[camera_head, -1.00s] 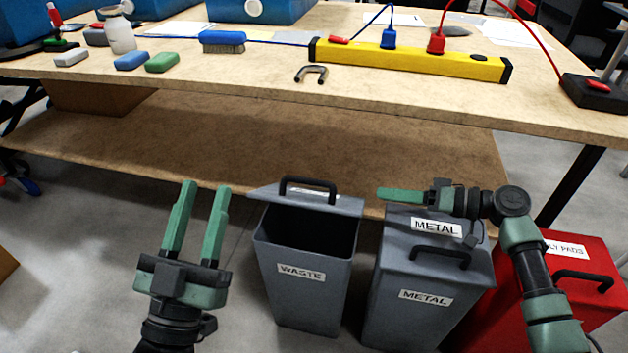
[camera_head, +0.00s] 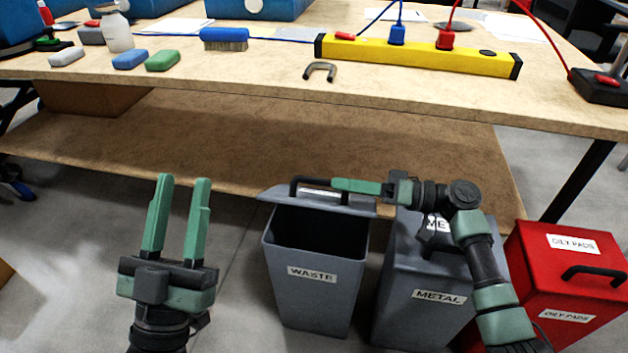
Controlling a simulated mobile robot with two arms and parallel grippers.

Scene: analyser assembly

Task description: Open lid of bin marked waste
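The grey bin marked WASTE (camera_head: 316,295) stands on the floor in the middle, with its dark inside showing. Its lid (camera_head: 284,194) is raised and leans up at the bin's back edge. The lid's black handle (camera_head: 296,184) is partly hidden by my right gripper (camera_head: 338,184). That gripper reaches in from the right, with its green fingertips at the handle's right part; whether it touches is unclear. It is seen edge-on, so its opening does not show. My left gripper (camera_head: 181,181) is open and empty, left of the bin, fingers pointing up.
A closed grey METAL bin (camera_head: 425,300) and a red OILY PADS bin (camera_head: 568,270) stand to the right. The workbench (camera_head: 270,75) and its lower shelf (camera_head: 270,150) lie behind the bins. Floor around my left gripper is clear.

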